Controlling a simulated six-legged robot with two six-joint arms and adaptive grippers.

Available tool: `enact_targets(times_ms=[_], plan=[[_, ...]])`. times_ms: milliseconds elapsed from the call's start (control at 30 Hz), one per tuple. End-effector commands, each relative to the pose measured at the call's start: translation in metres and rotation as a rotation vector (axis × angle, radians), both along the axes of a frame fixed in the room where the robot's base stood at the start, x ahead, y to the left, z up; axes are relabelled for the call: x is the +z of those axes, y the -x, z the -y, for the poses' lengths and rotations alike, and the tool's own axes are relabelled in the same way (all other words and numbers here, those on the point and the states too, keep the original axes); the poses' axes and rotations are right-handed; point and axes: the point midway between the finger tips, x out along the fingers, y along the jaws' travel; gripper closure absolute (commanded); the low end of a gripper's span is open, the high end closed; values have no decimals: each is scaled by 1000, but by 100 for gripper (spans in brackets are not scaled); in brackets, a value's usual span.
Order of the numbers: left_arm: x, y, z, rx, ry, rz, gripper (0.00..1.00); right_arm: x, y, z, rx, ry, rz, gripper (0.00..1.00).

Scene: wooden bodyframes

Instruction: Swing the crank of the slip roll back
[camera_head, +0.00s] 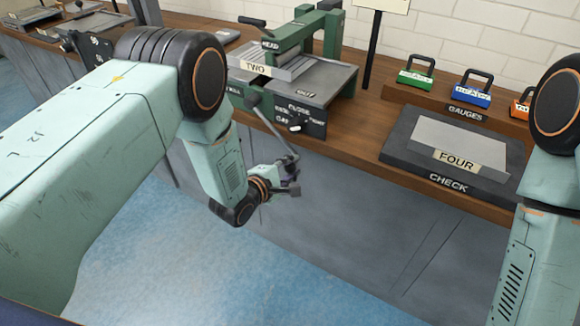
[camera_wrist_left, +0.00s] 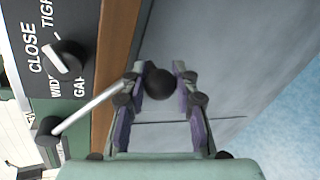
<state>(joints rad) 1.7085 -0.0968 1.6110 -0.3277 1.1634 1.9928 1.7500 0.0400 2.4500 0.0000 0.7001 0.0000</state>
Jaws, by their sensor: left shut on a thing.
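The slip roll is the green machine (camera_head: 318,45) on the bench, with a plate marked TWO on it. Its crank (camera_head: 272,122) is a thin grey rod that slants down and right from a dark hub on the machine's side, past the bench's front edge. My left gripper (camera_head: 292,188) is at the rod's lower end. In the left wrist view the rod (camera_wrist_left: 90,112) runs to a black ball knob (camera_wrist_left: 160,83), which sits between the two fingers of my left gripper (camera_wrist_left: 163,75). The knob is hidden in the head view. My right gripper is out of view.
A grey check plate (camera_head: 458,190) holds a piece marked FOUR. Several coloured gauges stand on a wooden block (camera_head: 435,100) behind it. Blue floor lies open before the bench.

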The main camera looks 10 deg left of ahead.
Motion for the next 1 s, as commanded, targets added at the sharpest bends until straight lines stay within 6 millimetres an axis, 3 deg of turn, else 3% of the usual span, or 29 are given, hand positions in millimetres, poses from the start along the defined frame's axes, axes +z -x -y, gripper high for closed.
enact_targets(times_ms=[167, 200, 467, 800, 1000], plan=[[2, 0, 4, -12, 1, 5, 100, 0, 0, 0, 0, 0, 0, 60], [2, 0, 4, -12, 1, 5, 70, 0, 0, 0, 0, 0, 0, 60], [1, 0, 2, -8, 0, 5, 48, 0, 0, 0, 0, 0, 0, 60], [1, 1, 1, -4, 0, 4, 47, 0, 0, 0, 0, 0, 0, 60], [7, 18, -7, -4, -1, 2, 47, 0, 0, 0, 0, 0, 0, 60]])
